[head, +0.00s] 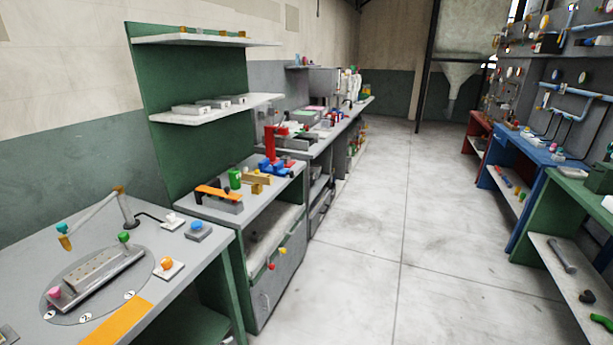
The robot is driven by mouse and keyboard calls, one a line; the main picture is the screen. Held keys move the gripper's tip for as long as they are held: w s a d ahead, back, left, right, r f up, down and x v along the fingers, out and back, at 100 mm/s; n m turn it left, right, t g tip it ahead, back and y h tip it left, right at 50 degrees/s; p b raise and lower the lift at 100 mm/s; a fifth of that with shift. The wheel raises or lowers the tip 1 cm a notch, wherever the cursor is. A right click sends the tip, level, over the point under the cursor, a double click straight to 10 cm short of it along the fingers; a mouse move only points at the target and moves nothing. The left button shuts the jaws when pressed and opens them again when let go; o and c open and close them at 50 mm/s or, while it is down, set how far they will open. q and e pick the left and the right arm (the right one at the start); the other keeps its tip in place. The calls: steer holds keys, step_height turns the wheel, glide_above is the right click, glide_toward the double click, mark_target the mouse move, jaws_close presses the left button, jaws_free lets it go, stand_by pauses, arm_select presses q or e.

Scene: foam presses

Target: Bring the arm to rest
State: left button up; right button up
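Neither of my arms nor my grippers shows in the head view. The view looks down an aisle between two rows of workbenches. The nearest bench (190,262) at the left carries an oval plate (75,302) with a grey block fixture, coloured knobs and numbered discs. An orange flat strip (117,322) lies at its front edge.
A bench with an orange-topped block (218,193) and a red and blue press (272,150) stands beyond. Green shelving (165,90) rises behind. Blue (540,150) and green (575,205) benches line the right. The pale floor (385,220) between is clear.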

arm_select(q)
steer(key=s+a+f+n+g+y, duration=0.2)
steer(key=s+f+n+g, duration=0.15)
steer(key=s+f, duration=0.7)
steer(key=s+a+f+n+g+y, duration=0.2)
steer(key=s+f+n, duration=0.2)
steer(key=s+f, duration=0.65)
steer(key=s+d+f+n+g, duration=0.1)
steer(key=s+f+n+g, duration=0.1)
steer(key=s, duration=1.2)
steer(key=s+d+f+n+g+y, duration=0.1)
steer(key=s+f+g, duration=0.2)
steer(key=s, duration=1.1)
steer(key=shift+d+n, duration=0.35)
arm_select(e)
steer(key=shift+w+a, duration=0.1)
steer(key=shift+w, duration=0.85)
arm_select(q)
steer(key=shift+s+f, duration=0.1)
steer(key=shift+s, duration=0.05)
arm_select(e)
steer(key=shift+w, duration=0.1)
